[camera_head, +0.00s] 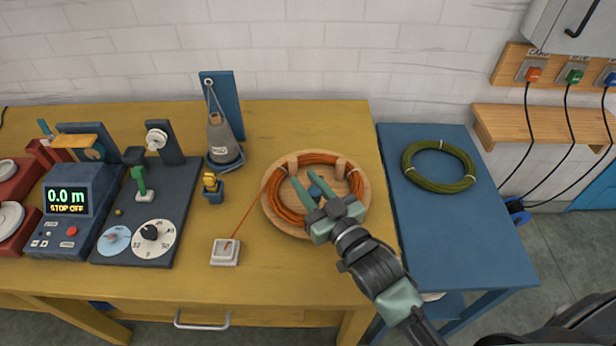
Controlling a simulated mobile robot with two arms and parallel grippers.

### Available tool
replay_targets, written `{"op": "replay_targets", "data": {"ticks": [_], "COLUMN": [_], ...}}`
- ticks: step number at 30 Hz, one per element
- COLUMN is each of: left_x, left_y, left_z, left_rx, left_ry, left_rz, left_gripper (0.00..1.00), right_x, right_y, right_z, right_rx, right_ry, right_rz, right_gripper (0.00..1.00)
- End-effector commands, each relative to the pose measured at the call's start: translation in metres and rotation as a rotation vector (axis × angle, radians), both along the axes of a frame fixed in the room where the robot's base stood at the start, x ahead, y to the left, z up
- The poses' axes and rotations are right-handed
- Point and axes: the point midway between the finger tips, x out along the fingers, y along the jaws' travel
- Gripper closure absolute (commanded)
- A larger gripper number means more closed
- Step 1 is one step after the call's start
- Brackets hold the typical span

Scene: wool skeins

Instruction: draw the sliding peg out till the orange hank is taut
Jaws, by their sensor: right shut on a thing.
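The orange hank (271,201) lies as a ring on a round wooden board (275,225) on the yellow bench. Upright wooden pegs (292,167) stand inside the ring at the back. A loose orange end runs to a small white pad (225,252). My right gripper (307,177) reaches over the board from the front right. Its two fingers are either side of a blue knob (315,190) at the middle and are shut on it. Whether this knob belongs to the sliding peg, I cannot tell. The gripper hides the front right of the hank. My left gripper is out of view.
A blue side table (455,235) at the right bears a green coil (438,187). A grey cone (222,138) and a small yellow-topped blue block (213,188) stand left of the board. The bench's front middle is clear.

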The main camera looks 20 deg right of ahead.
Motion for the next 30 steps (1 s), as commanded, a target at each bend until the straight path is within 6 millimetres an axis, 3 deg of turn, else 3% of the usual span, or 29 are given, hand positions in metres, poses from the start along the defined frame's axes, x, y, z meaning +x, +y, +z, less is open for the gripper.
{"op": "replay_targets", "data": {"ticks": [2, 3, 5, 6, 17, 30], "left_x": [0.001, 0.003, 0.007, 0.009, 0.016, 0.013], "left_y": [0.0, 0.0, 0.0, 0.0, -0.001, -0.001], "left_z": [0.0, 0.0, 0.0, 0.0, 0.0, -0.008], "left_rx": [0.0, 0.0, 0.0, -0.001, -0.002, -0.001], "left_ry": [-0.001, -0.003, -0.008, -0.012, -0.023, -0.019], "left_rz": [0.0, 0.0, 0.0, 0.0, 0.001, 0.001], "left_gripper": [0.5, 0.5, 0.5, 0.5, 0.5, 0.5], "right_x": [0.0, 0.0, 0.0, 0.0, -0.005, -0.068], "right_y": [0.001, 0.001, 0.001, 0.0, -0.002, -0.019], "right_z": [0.0, 0.0, 0.0, 0.0, -0.001, -0.001], "right_rx": [0.002, 0.002, 0.002, 0.002, 0.001, 0.001], "right_ry": [-0.001, 0.0, 0.0, 0.0, 0.001, 0.001], "right_rz": [0.002, 0.001, 0.001, 0.001, 0.0, 0.0], "right_gripper": [1.0, 0.7, 0.54, 0.51, 0.51, 0.51]}}
